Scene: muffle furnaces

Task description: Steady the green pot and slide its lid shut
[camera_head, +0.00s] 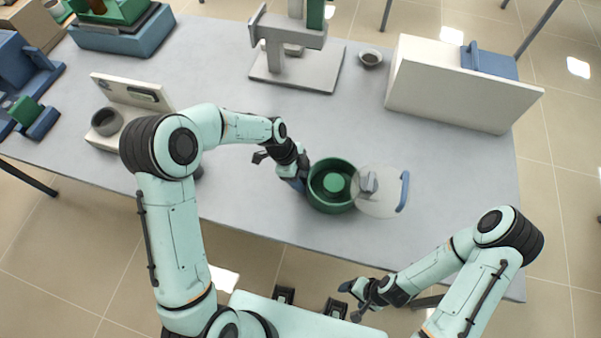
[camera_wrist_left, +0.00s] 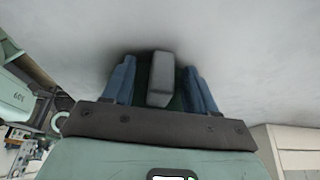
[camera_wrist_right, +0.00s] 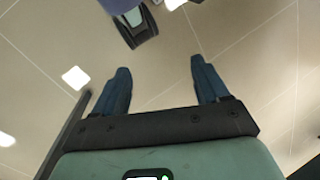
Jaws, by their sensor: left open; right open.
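The green pot (camera_head: 313,190) stands near the table's front edge, with a lighter green disc inside. Its clear round lid (camera_head: 382,206) is offset to the right, overlapping the pot's right side and leaving most of the top uncovered. The lid has a blue handle (camera_head: 403,191) on its right and a grey part near the pot. My left gripper (camera_head: 299,183) is at the pot's left side. In the left wrist view its open fingers straddle a grey block (camera_wrist_left: 160,80) with dark green behind it. My right gripper (camera_wrist_right: 160,85) is open and empty, in front of the table.
A grey stand (camera_head: 290,68) and a small bowl (camera_head: 370,57) are behind the pot. A white device (camera_head: 128,100) is left. The table (camera_head: 460,165) right of the lid is clear.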

